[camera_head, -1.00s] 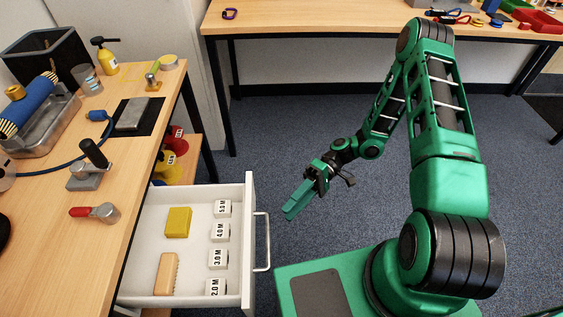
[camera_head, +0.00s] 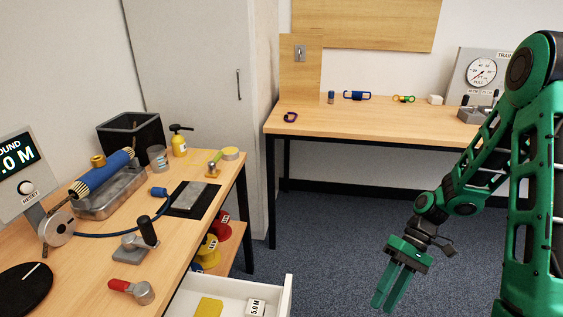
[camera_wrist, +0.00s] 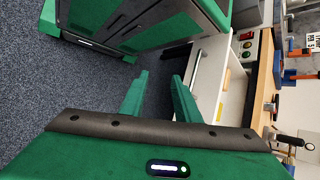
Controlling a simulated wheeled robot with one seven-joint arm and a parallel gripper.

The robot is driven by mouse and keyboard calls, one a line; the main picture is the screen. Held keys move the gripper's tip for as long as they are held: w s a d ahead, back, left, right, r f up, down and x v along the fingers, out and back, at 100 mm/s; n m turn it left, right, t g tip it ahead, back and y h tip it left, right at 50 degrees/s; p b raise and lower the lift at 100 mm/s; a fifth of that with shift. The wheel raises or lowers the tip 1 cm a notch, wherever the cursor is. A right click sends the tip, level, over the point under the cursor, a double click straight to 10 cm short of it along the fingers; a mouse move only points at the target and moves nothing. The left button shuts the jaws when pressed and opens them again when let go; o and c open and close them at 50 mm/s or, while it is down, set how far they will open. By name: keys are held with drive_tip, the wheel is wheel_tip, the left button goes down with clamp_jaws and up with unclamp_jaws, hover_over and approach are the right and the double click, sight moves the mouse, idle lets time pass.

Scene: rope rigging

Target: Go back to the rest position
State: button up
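My gripper (camera_head: 391,288) hangs over the blue-grey carpet to the right of the open drawer in the head view, fingers pointing down. Its two green fingers stand apart with nothing between them. In the wrist view my gripper (camera_wrist: 158,92) also shows a gap between the fingers, with floor behind it. My green arm (camera_head: 535,190) is folded at the right of the head view.
The white drawer (camera_head: 287,297) is pulled out from the left bench, with a yellow block (camera_head: 208,307) and a 5.0 M tag inside. The left bench (camera_head: 95,290) holds several tools. A second bench (camera_head: 350,127) stands at the back. Carpet between them is clear.

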drive_tip(key=s+d+r+m+t+h, duration=0.3)
drive_tip(key=s+d+r, duration=0.3)
drive_tip(key=r, duration=0.4)
drive_tip(key=s+d+r+m+t+h, duration=0.3)
drive_tip(key=s+d+r+m, duration=0.3)
drive_tip(key=d+r, duration=0.3)
drive_tip(key=shift+s+r+t, duration=0.3)
drive_tip(key=shift+s+r, duration=0.1)
drive_tip(key=shift+s, duration=0.35)
drive_tip(key=shift+s, duration=0.1)
